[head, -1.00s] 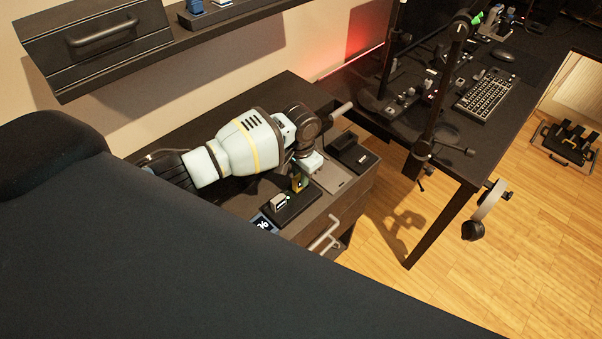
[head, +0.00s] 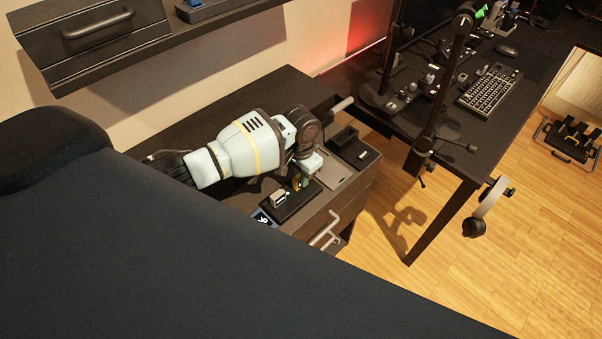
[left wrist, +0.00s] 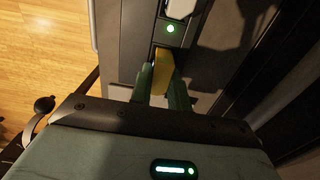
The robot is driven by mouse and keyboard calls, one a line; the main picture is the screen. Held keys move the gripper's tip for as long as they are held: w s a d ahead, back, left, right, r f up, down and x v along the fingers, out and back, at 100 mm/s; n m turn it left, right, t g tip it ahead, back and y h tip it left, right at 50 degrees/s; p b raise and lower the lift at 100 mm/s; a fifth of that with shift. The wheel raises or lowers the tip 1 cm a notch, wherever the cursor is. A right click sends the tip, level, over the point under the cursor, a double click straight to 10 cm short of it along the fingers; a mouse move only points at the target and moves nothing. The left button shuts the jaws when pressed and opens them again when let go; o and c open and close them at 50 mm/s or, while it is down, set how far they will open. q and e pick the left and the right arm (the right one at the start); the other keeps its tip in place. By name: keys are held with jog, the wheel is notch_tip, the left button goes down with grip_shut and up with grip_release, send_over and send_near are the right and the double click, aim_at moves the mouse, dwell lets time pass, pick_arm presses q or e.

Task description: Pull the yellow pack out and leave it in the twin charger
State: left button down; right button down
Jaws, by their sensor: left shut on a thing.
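The twin charger (head: 284,211), a dark block on the low cabinet, holds a grey-white pack (head: 277,199) in its left bay. The yellow pack (head: 297,182) stands at its right bay, partly hidden by my left gripper (head: 303,180). In the left wrist view, my left gripper (left wrist: 162,84) has its two green fingers shut on the yellow pack (left wrist: 162,64). A green light (left wrist: 170,29) glows on the charger between the packs. I cannot tell how deep the yellow pack sits. My right gripper is not in view.
A grey flat tray (head: 334,172) and a black open box (head: 344,138) lie right of the charger. A drawer handle (head: 324,228) juts from the cabinet front. The desk with a keyboard (head: 490,91) stands farther right.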

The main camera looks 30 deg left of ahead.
pick_arm(q)
jog(key=c, duration=1.3)
grip_release()
jog(key=shift+o, duration=0.2)
jog(key=shift+r+p, duration=0.55)
jog(key=shift+r, duration=3.35)
